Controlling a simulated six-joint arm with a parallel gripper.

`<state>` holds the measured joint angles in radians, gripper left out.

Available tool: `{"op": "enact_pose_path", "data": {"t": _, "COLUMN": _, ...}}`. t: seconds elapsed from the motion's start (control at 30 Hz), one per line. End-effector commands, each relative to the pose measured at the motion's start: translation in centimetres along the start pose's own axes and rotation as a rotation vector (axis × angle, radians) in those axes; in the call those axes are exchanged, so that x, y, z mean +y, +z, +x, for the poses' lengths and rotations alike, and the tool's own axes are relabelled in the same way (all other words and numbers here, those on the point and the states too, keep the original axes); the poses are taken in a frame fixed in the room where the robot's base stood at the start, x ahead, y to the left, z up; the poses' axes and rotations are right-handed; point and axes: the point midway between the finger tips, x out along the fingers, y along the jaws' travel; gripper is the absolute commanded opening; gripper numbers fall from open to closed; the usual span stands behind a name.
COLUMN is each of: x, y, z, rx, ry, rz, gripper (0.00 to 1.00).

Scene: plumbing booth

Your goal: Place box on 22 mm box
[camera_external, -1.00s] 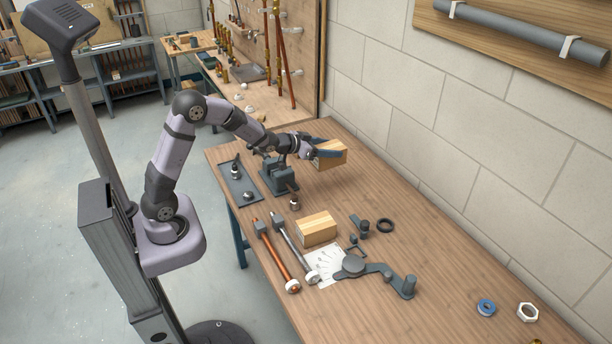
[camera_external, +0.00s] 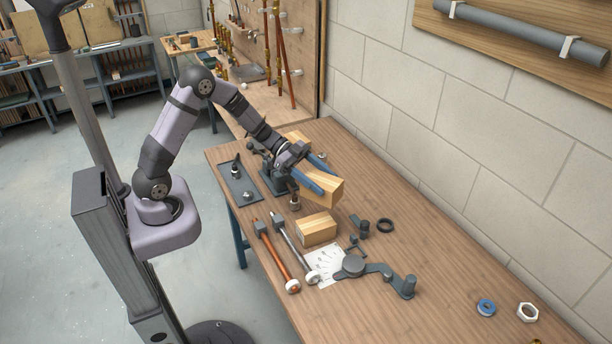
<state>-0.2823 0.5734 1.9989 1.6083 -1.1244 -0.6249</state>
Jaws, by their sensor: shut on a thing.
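My gripper (camera_external: 325,177) has blue fingers and is shut on a light brown cardboard box (camera_external: 333,191). It holds this box, tilted in the picture, above the wooden table, behind and slightly right of another box. That other cardboard box (camera_external: 317,229) sits on the table and is apart from the held one. A third box (camera_external: 297,137) shows partly behind my wrist, near the back of the table. No size marking is legible, so I cannot tell which is the 22 mm box.
A dark vise (camera_external: 274,180) stands left of the held box. A copper pipe tool (camera_external: 276,258), a grey one (camera_external: 295,250), a paper sheet (camera_external: 325,262) and a grey bender (camera_external: 380,272) lie near the front box. A black ring (camera_external: 386,225) lies right.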

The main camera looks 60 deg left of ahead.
Motion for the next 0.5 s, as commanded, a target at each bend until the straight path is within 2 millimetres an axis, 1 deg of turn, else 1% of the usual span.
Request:
{"op": "enact_pose_path", "data": {"t": 0.03, "x": 1.2, "y": -0.4, "z": 0.1, "rx": 0.002, "ry": 0.04, "rz": 0.019, "gripper": 0.28}}
{"op": "enact_pose_path", "data": {"t": 0.1, "x": 2.6, "y": -0.8, "z": 0.0, "rx": 0.002, "ry": 0.083, "rz": 0.039, "gripper": 0.28}}
{"op": "enact_pose_path", "data": {"t": 0.2, "x": 3.6, "y": -1.5, "z": -0.1, "rx": 0.001, "ry": 0.11, "rz": 0.049, "gripper": 0.28}}
{"op": "enact_pose_path", "data": {"t": 0.33, "x": 3.9, "y": -1.8, "z": -0.1, "rx": 0.001, "ry": 0.11, "rz": 0.048, "gripper": 0.28}}
{"op": "enact_pose_path", "data": {"t": 0.5, "x": 3.9, "y": -1.3, "z": 0.1, "rx": 0.0, "ry": 0.106, "rz": 0.044, "gripper": 0.28}}
